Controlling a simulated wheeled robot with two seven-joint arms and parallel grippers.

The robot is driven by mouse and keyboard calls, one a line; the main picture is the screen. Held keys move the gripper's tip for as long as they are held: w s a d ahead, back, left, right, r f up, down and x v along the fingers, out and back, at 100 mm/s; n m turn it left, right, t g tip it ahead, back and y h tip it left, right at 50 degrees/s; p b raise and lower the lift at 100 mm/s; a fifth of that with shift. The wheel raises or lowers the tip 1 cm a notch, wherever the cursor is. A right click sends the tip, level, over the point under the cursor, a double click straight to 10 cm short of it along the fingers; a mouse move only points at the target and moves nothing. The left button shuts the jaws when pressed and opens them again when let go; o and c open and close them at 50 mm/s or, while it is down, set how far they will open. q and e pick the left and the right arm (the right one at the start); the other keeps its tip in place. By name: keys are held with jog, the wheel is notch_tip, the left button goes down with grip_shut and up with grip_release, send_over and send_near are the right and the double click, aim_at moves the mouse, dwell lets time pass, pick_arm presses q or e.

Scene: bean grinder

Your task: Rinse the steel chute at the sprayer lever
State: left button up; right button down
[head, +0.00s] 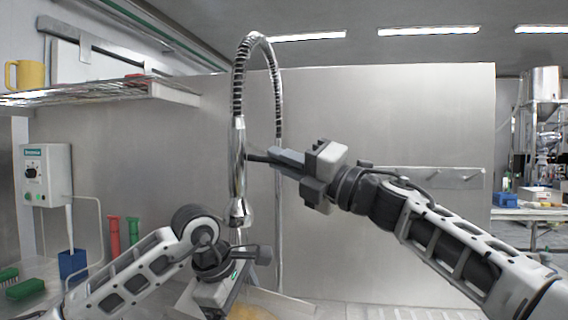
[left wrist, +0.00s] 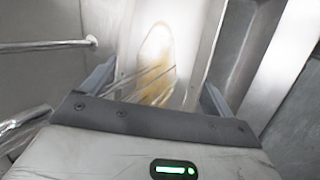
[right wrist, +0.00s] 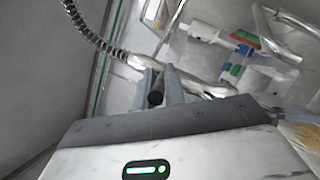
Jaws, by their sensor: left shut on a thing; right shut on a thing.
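The sprayer (head: 239,170) hangs from a coiled hose, its nozzle (head: 240,212) pointing down. My right gripper (head: 282,158) is shut on the dark sprayer lever (head: 257,157); the lever's round end (right wrist: 156,98) shows between the fingers in the right wrist view. My left gripper (head: 222,296) is below the nozzle, shut on the steel chute (head: 268,306). In the left wrist view the chute (left wrist: 192,45) lies between the two fingers, with a yellow-brown stain (left wrist: 158,75) on it. Thin pale streaks, seemingly water, cross the stain. Much of the chute is hidden in the head view.
A steel back panel (head: 390,120) stands behind the sprayer, with a hook rail (head: 450,178) at right. Red-handled tools (head: 114,238), a blue cup (head: 73,263) and green brushes (head: 25,288) are at left. A yellow mug (head: 27,75) sits on the upper shelf (head: 110,92).

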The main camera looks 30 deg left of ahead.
jog(key=shift+f+y, duration=0.25)
jog(key=shift+y, duration=0.05)
jog(key=c, duration=1.5)
grip_release()
jog(key=v, duration=1.2)
jog(key=shift+s, duration=0.1)
